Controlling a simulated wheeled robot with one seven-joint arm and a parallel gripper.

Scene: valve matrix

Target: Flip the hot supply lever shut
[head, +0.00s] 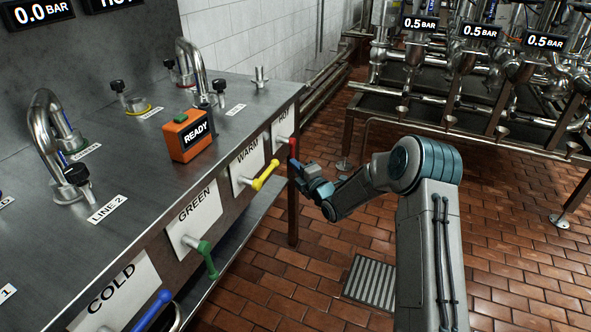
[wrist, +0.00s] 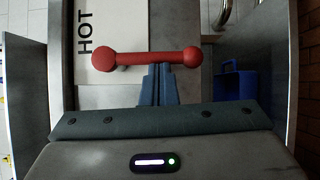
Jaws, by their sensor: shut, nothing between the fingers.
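In the head view my gripper (head: 295,167) is just below the lever.
Yellow warm (head: 265,176), green (head: 206,257) and blue cold (head: 152,310) levers line the bench front. An orange box reading READY (head: 188,135) stands on top. A blue bin (wrist: 236,82) shows in the wrist view. The brick floor (head: 300,270) is open beside the bench, except for a drain grate (head: 371,283).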

